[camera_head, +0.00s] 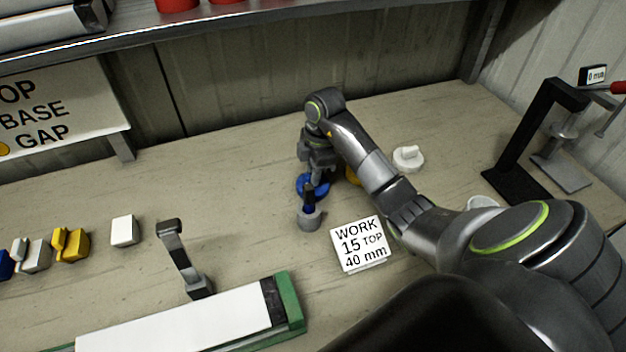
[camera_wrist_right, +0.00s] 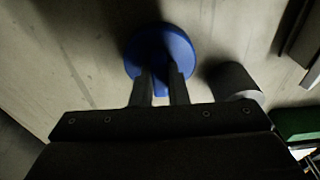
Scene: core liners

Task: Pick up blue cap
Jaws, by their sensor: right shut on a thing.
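The blue cap (camera_head: 318,188) is a round disc with a raised grip on the bench, below my right gripper (camera_head: 308,180). In the right wrist view the blue cap (camera_wrist_right: 163,52) shows as a blue disc, with the fingers of my right gripper (camera_wrist_right: 160,92) on either side of its blue grip. The gripper is shut on it. I cannot tell whether the cap is touching the bench or just above it. My left gripper is not in view.
A grey cylinder (camera_head: 309,219) stands just in front of the cap. A yellow piece is partly hidden behind my arm, and a white cap (camera_head: 408,158) lies to the right. A work sign (camera_head: 361,244), a green-ended tray (camera_head: 290,305) and a black stand (camera_head: 535,140) are nearby.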

